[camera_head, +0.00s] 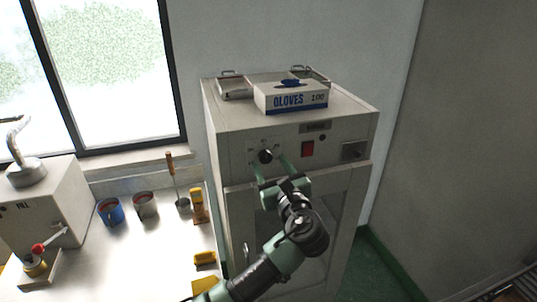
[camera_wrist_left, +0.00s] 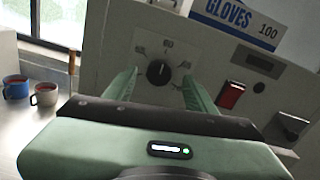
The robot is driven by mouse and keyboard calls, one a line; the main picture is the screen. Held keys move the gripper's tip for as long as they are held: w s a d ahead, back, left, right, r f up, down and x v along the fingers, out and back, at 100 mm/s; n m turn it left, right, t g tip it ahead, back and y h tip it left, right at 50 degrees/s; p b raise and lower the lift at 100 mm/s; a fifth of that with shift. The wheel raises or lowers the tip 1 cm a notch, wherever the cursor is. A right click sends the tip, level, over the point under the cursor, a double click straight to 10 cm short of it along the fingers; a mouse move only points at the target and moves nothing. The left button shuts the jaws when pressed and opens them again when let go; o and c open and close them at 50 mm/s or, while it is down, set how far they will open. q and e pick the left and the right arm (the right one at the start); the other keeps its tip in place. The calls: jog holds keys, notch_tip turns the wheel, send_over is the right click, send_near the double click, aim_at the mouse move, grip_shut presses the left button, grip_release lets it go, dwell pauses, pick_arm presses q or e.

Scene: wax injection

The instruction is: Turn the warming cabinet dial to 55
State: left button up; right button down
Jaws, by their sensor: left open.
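The warming cabinet (camera_head: 230,145) is a beige upright box against the wall. Its dial (camera_head: 265,156) is a round black knob on the upper front panel, with a pale scale plate around it. The dial also shows in the left wrist view (camera_wrist_left: 159,72), where a white mark on the knob points roughly upward; the scale numbers are too small to read surely. My left gripper (camera_head: 267,161) is in front of the panel, its green fingers open on either side of the dial. In the left wrist view the fingers (camera_wrist_left: 158,88) look apart from the knob. My right gripper is not in view.
A red switch (camera_head: 307,149) and a small display (camera_head: 315,127) sit right of the dial. A glove box (camera_head: 290,97) and metal trays stand on the cabinet. The workbench (camera_head: 165,240) at left holds two mugs, a wax machine and tools.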

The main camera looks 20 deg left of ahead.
aim_at(265, 157)
pick_arm(q)
jog(key=shift+p+x, duration=0.3)
jog(key=shift+x, duration=0.85)
jog(key=shift+w+a, duration=0.2)
grip_shut()
jog(key=n+b, duration=0.1)
jog(key=n, duration=0.1)
jog(key=n+b, duration=0.2)
jog(key=n, duration=0.1)
jog(key=shift+f+n, duration=0.2)
jog(key=shift+n, duration=0.1)
jog(key=n+b, duration=0.4)
jog(key=n, duration=0.1)
jog(key=shift+n+b, duration=0.3)
jog(key=shift+n, duration=0.1)
jog(key=shift+a+n, duration=0.1)
jog(key=shift+n, duration=0.2)
